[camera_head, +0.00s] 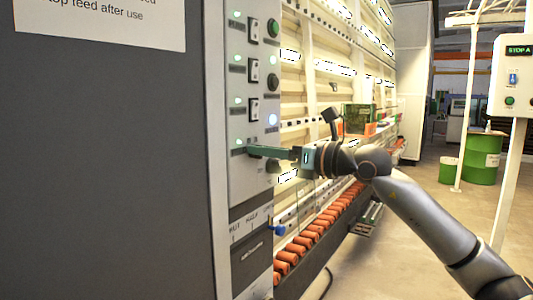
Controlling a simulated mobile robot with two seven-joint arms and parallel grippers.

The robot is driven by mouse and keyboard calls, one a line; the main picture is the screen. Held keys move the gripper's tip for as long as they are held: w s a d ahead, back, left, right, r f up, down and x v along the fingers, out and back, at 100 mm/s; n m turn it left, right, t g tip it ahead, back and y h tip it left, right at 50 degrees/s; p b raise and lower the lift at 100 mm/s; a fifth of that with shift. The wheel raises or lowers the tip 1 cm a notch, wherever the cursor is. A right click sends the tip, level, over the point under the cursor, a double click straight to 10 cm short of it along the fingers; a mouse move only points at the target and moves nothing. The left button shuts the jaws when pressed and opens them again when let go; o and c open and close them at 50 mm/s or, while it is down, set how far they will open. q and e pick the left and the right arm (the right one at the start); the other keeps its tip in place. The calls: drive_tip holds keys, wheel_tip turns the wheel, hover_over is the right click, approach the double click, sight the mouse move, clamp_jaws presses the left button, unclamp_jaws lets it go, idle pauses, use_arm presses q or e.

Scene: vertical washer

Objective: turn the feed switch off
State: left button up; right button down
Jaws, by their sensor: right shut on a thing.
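The control panel (236,180) of the washer carries a column of black rocker switches: a top one (254,30), a second one (253,69) and a third one (253,106). Each has a lit green lamp to its left. My right gripper (254,151) reaches in from the right to the bottom row, beside the lowest green lamp (239,142). It is shut on the lowest switch, which its fingers hide. Labels are too small to read, so I cannot tell which switch is the feed one or its position. My left gripper is not in view.
Round buttons, one green (273,28) and one lit white (272,119), sit right of the switches. A dark knob (273,166) is just below my gripper. Orange rollers (300,245) run along the washer. A pole-mounted box (517,75) stands right; floor there is open.

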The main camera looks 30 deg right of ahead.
drive_tip(key=shift+a+n, duration=0.15)
drive_tip(key=shift+n, duration=3.75)
drive_tip(key=c, duration=0.9)
unclamp_jaws()
drive_tip(key=shift+s, duration=0.1)
